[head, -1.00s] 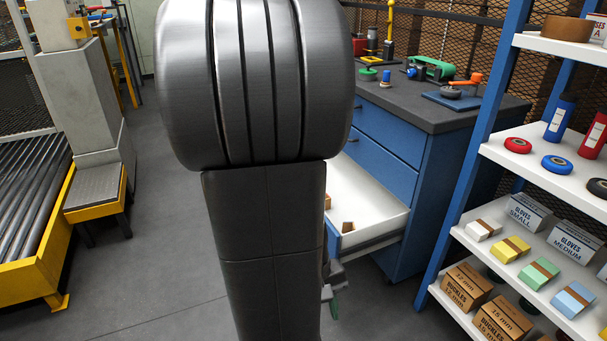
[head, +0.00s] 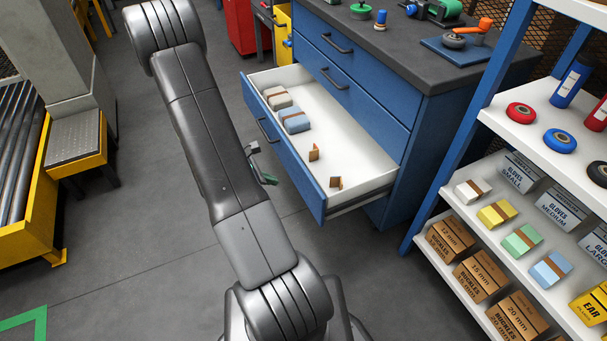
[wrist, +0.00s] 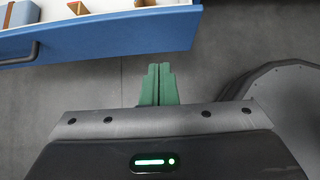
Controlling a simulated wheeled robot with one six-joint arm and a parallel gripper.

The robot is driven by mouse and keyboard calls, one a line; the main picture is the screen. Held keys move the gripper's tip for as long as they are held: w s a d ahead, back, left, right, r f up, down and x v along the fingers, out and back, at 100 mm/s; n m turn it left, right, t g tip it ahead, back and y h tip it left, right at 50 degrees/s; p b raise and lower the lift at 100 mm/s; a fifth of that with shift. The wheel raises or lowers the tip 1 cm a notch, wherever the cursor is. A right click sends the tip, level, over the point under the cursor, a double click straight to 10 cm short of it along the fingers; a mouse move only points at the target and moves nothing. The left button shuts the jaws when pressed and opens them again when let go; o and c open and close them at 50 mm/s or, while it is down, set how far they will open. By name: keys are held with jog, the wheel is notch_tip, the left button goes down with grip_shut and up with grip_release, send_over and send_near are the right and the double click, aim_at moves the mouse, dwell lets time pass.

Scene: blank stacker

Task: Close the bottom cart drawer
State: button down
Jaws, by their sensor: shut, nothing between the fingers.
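The bottom drawer (head: 290,160) of the blue cart (head: 375,115) is pulled far out, its white inside showing in the head view. It holds grey and blue banded packs and two small brown pieces. Its blue front with a dark handle also crosses the top left of the wrist view (wrist: 110,42). My gripper (head: 268,179) is in front of this panel, partly hidden behind my arm in the head view. In the wrist view its green fingers (wrist: 158,68) are together and empty, pointing toward the drawer's lower edge, with no clear contact visible.
The two drawers above are shut. A shelf rack (head: 515,125) with gloves, tape rolls and boxes stands close on the right. A yellow-framed roller conveyor (head: 40,225) and grey pillar are on the left.

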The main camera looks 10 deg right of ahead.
aim_at(311, 185)
jog(key=shift+w+d+r+b+x, duration=0.1)
jog(key=shift+d+r+b+x, duration=0.25)
jog(key=shift+x, duration=1.75)
jog(key=shift+w+d+r+b+x, duration=0.1)
jog(key=shift+d+r+b+x, duration=0.25)
jog(key=shift+x, duration=1.8)
jog(key=shift+w+d+r+b+x, duration=0.1)
jog(key=shift+d+r+b+x, duration=0.25)
jog(key=shift+x, duration=1.75)
jog(key=shift+a+f, duration=0.1)
jog(key=w+d+b, duration=0.3)
jog(key=w+d, duration=0.1)
jog(key=d, duration=0.8)
jog(key=w+d+b, duration=0.4)
jog(key=d, duration=0.9)
jog(key=shift+a, duration=0.15)
